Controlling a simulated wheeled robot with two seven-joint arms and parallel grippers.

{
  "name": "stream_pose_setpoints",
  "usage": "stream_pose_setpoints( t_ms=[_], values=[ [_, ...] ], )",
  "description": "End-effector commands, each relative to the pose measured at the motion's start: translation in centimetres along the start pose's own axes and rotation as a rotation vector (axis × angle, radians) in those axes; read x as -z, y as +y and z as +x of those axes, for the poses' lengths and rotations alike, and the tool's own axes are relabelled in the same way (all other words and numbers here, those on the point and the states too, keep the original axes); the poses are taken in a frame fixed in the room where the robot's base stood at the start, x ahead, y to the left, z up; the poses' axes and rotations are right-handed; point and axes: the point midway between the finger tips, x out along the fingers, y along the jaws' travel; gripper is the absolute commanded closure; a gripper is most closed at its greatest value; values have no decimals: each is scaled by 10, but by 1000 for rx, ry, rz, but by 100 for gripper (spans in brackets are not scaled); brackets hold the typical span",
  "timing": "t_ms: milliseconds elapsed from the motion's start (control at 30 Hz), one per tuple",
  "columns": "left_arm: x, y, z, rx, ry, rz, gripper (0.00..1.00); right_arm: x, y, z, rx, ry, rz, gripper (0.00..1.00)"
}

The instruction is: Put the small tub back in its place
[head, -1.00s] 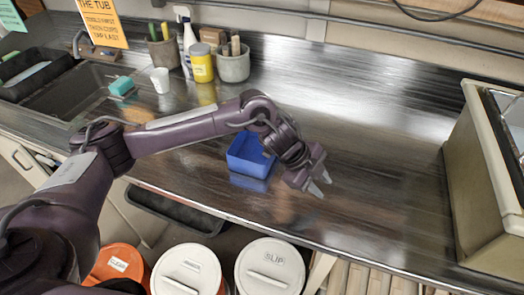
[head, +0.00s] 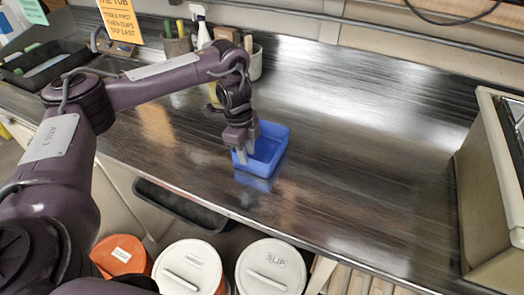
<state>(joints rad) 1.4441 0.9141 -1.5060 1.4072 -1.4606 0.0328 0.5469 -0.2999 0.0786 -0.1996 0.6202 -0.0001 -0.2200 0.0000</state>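A small blue open-topped tub (head: 268,158) sits on the dark metal counter (head: 350,190), near its front edge. My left gripper (head: 246,154) points down at the tub's left side. Its two pale fingers are apart, one in front of the left wall and one near the inside of it. I cannot tell whether they touch the wall. The gripper hides part of the tub's left rim. My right gripper is out of view.
Lidded buckets (head: 270,268) stand below the counter front, one marked SLIP. Tool pots (head: 255,62) and a spray bottle (head: 203,32) stand at the back. A beige box-like unit (head: 488,190) is at the right. The counter between is clear.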

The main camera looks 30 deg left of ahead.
Motion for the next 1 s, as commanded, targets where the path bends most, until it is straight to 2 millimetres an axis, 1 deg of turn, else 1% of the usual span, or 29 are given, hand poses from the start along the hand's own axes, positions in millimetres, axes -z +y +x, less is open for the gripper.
stream_pose_setpoints(
  t_ms=[33, 100, 233, 333, 500, 700, 733, 1000],
  values=[
    [2, 0, 9, -5, -1, 0, 71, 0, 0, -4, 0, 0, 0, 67],
    [2, -2, 18, -5, 0, 1, 71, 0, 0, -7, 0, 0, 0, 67],
    [2, -2, 32, -3, 0, 1, 71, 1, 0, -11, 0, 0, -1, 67],
    [2, -2, 37, -2, 0, 1, 71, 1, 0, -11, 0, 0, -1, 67],
    [2, -2, 37, -1, 0, 1, 71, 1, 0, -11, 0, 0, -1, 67],
    [2, -2, 37, -1, 0, 1, 97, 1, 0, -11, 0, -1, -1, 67],
    [2, -2, 37, -1, 0, 1, 100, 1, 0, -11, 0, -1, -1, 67],
    [2, -2, 36, 1, 1, 1, 100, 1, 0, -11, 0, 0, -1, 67]
  ],
)
